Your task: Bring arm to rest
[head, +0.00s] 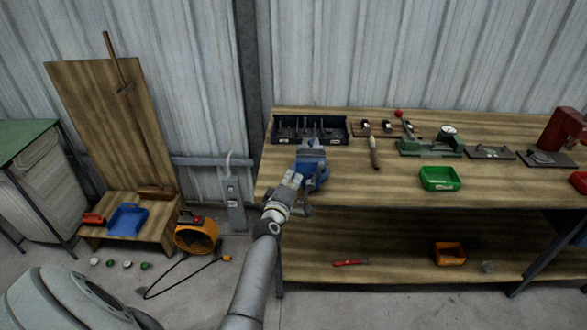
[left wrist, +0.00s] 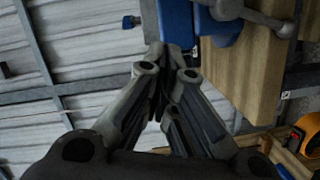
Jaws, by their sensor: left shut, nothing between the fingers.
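My left arm (head: 255,275) comes up from the bottom of the head view. Its gripper (head: 294,179) is at the front left edge of the workbench, just left of the blue vise (head: 314,170). In the left wrist view the gripper (left wrist: 168,55) has its fingers together with nothing between them. The vise (left wrist: 213,28) shows just beyond and right of the fingertips there. Whether the fingertips touch it I cannot tell. My right gripper is not in view.
The workbench (head: 400,192) holds a dark tray (head: 278,134), a green bin (head: 440,178) and a green machine (head: 430,147). Its lower shelf (head: 390,255) carries an orange bin (head: 450,254). An orange fan (head: 196,236) and cable stand on the floor at left. Floor left of the bench is partly free.

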